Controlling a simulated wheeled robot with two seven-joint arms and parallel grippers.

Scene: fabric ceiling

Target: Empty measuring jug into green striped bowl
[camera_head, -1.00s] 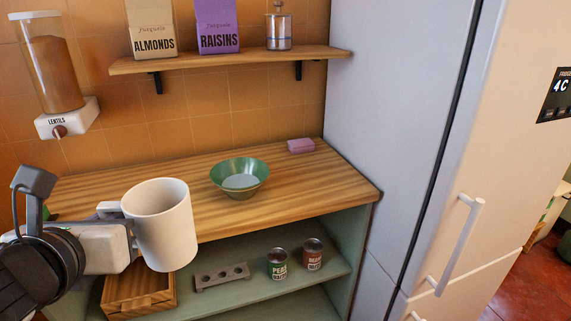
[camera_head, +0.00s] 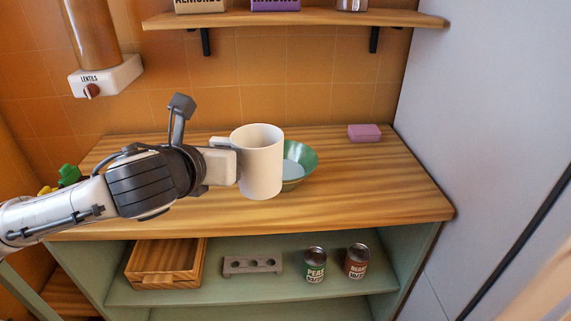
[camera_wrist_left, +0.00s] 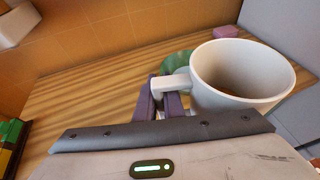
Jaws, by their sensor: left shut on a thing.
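The measuring jug (camera_head: 261,165) is a white, mug-like vessel with a handle on its left side. It is upright, held in front of the bowl in the head view. My left gripper (camera_head: 226,158) is shut on its handle; the wrist view shows the jug (camera_wrist_left: 240,85) and the gripper's fingers (camera_wrist_left: 158,100) on the handle. Its contents are too dark to tell. The green bowl (camera_head: 304,158) stands on the wooden counter, partly hidden behind the jug; something pale lies in its bottom. In the wrist view only a green part of the bowl (camera_wrist_left: 178,60) shows. My right gripper is not in view.
The wooden counter (camera_head: 380,195) is clear at the right. A pink block (camera_head: 364,133) lies at its back. A wall shelf (camera_head: 300,19) and a lentils dispenser (camera_head: 106,76) are above. Below are a wooden box (camera_head: 166,264), a holed rack (camera_head: 252,265) and two cans (camera_head: 315,265).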

